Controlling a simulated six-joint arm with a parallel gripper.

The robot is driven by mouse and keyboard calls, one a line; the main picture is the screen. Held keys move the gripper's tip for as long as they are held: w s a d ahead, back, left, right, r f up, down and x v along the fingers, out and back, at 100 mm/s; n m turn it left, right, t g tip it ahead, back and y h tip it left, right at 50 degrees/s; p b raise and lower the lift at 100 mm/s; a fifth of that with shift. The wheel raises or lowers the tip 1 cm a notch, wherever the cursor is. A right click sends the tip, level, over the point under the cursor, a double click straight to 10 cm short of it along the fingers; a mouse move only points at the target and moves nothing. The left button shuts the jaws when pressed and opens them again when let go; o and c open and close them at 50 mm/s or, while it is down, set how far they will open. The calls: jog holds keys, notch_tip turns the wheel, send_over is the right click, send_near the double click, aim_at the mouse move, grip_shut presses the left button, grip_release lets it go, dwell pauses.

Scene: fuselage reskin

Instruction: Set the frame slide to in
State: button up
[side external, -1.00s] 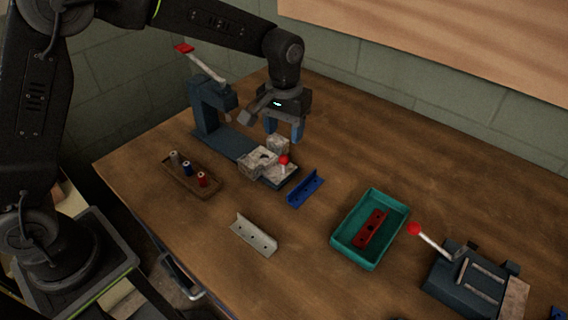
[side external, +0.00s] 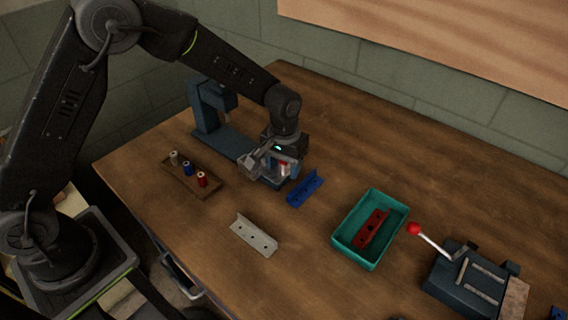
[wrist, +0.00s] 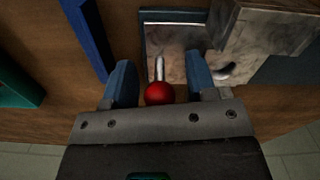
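The frame slide is a mottled grey metal plate (wrist: 178,42) with a short pale rod ending in a red ball knob (wrist: 160,93). A mottled grey block (wrist: 265,30) stands beside the plate. My gripper (wrist: 161,84) is open, with one blue finger on each side of the red knob and a visible gap on both sides. In the side view my gripper (side external: 281,172) is low over the slide and hides most of it and the blocks. A little of the red knob shows between the fingers.
A blue bracket (side external: 304,188) lies close to the right of my gripper. A tray of spools (side external: 190,180), a grey bracket (side external: 254,235), a teal bin (side external: 341,247) holding a red bracket, and a red-knobbed lever fixture (side external: 462,280) stand around. A blue press stand (side external: 207,108) is behind.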

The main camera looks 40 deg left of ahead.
aim_at(258, 149)
grip_shut()
dwell(0.3)
jog(key=a, duration=0.8)
jog(key=shift+a, duration=0.2)
jog(key=shift+o, duration=0.3)
grip_release()
notch_tip(258, 149, up, 14)
